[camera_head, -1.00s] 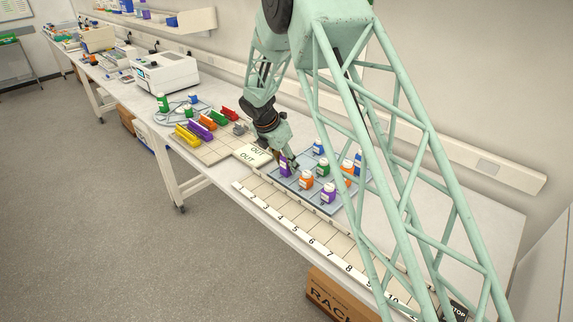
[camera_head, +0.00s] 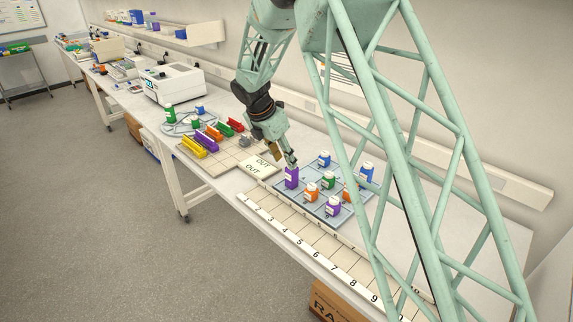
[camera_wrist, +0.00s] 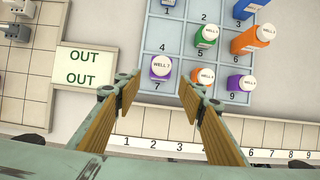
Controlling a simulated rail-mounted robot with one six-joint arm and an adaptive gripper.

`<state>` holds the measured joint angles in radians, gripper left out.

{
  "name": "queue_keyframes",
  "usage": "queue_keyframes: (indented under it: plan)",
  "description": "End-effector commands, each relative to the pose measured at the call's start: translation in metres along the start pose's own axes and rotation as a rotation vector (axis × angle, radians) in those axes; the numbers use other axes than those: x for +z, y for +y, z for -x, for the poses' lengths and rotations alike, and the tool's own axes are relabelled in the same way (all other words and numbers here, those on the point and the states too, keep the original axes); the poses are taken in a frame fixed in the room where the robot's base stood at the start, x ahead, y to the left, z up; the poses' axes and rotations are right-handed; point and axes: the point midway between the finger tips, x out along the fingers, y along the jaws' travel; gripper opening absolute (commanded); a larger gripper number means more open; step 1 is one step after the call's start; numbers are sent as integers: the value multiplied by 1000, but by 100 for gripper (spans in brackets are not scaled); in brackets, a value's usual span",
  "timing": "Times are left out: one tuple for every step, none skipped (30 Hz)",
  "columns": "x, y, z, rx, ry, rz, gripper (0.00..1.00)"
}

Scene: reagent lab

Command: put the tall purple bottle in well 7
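The tall purple bottle (camera_head: 291,177) stands upright at the left corner of the grey-blue tray in the head view. In the wrist view the purple bottle (camera_wrist: 161,70) has a white cap reading "WELL 7" and stands in the tray cell with a 7 printed at its lower edge. My gripper (camera_head: 289,163) is just above the bottle's top in the head view. In the wrist view my gripper (camera_wrist: 159,93) is open and empty, its wooden-faced fingers spread wider than the bottle, which shows beyond the gap.
The tray (camera_wrist: 178,25) also holds a green bottle (camera_wrist: 206,38), orange bottles (camera_wrist: 203,77), a shorter purple bottle (camera_wrist: 240,84) and blue bottles. An OUT plate (camera_wrist: 85,68) lies left of the tray. A numbered strip (camera_head: 310,250) runs along the bench front. Coloured racks (camera_head: 208,139) stand further left.

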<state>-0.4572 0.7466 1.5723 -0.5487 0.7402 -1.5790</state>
Motion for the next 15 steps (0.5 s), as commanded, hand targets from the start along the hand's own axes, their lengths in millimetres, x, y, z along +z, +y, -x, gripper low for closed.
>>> queue_keyframes:
  plan:
    - [0,0,4,1,0,0,37]
    - [0,0,6,1,0,0,37]
    - [0,0,8,1,0,0,37]
    - [0,0,9,1,0,0,37]
    - [0,0,10,1,0,0,37]
    - [0,0,10,1,0,0,37]
    - [0,0,11,1,0,0,37]
    - [0,0,11,1,0,0,37]
    - [0,0,11,0,0,0,37]
    - [0,0,11,0,0,0,37]
    - [0,0,11,0,0,0,37]
    - [0,0,11,0,0,0,37]
    - [0,0,11,0,0,0,37]
    - [0,0,11,0,0,0,37]
    - [0,0,11,0,0,0,37]
